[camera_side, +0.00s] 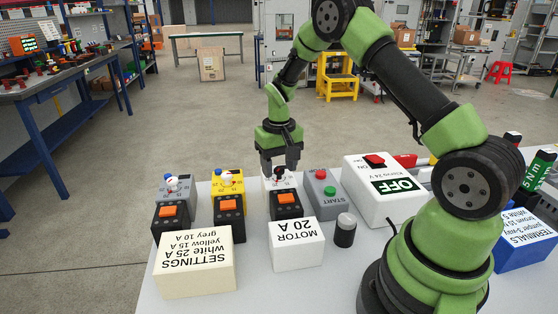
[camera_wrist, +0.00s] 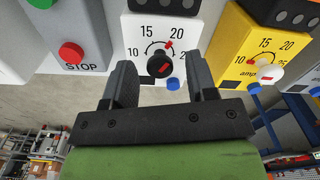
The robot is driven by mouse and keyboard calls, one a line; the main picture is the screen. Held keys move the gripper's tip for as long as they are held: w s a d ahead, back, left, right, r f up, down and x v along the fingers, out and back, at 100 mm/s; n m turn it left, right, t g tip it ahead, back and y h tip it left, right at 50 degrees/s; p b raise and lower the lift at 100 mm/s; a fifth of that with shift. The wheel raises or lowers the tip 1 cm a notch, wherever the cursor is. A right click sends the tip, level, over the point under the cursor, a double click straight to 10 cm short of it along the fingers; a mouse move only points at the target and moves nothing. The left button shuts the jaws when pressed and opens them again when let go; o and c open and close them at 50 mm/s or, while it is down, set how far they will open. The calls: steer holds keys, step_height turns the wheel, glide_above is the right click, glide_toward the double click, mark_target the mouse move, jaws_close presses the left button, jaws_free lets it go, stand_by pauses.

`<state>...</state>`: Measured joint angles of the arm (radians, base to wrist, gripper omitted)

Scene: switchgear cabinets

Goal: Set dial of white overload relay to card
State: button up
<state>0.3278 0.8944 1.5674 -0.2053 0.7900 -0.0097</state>
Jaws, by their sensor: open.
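The white overload relay (camera_side: 287,183) stands in the row, with an orange-buttoned black block in front. In the wrist view its face (camera_wrist: 135,35) shows 10, 15 and 20; the 25 position is hidden behind a finger. Its black dial (camera_wrist: 160,66) has a red mark, and a red pointer (camera_wrist: 169,44) sits between 15 and 20, nearer 20. My gripper (camera_wrist: 160,64) is open, its fingers on either side of the dial in that view; contact cannot be told. In the side view my gripper (camera_side: 280,168) is just above the relay. The settings card (camera_side: 190,265) reads white 25 A, yellow 15 A, grey 10 A.
A yellow relay (camera_side: 238,186) and a grey relay (camera_side: 187,190) stand left of the white one. A MOTOR 20 A block (camera_side: 297,250) and black cylinder (camera_side: 345,232) are in front.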

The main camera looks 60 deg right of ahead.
mark_target(279, 168)
step_height(279, 168, up, 10)
stand_by(0.4)
steer(key=s+a+r+n+t, duration=0.1)
steer(key=s+a+r+t, duration=0.1)
steer(key=s+a+r, duration=0.3)
steer(key=s+a+r+t, duration=0.1)
steer(key=s+a+r, duration=0.15)
steer(key=r, duration=0.35)
steer(key=s+a+r+n+t+y, duration=0.1)
steer(key=s+a+t+y, duration=0.1)
steer(key=s+a+t, duration=0.2)
steer(key=s+a, duration=0.3)
steer(key=s, duration=0.5)
steer(key=shift+s+r, duration=0.25)
steer(key=shift+r, duration=0.1)
